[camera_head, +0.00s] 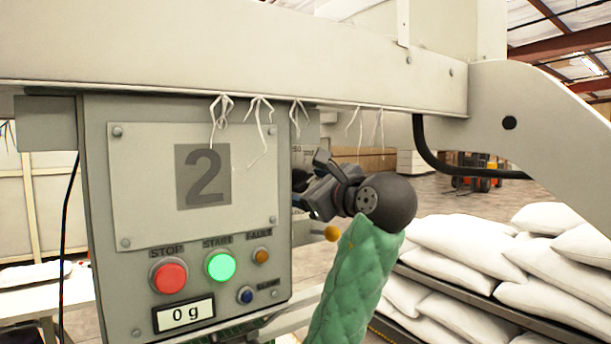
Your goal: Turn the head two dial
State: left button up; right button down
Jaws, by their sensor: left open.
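The head two control box (197,185) hangs under the machine beam, with a large grey "2" on its front plate. A small yellow-orange ball knob (331,233) shows just right of the box, below my gripper. My left gripper (304,191) is open beside the box's right side, its fingers pointing left. No dial can be clearly made out; the box's right side is largely hidden. My right gripper is out of view.
A display (184,314) reads "0 g". White threads hang from the beam (250,65) above the gripper. A black cable (67,235) hangs left of the box. An orange forklift (476,180) stands far back.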

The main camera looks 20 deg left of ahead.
pick_arm(q)
jog(key=shift+w+a, duration=0.35)
jog(key=c, duration=1)
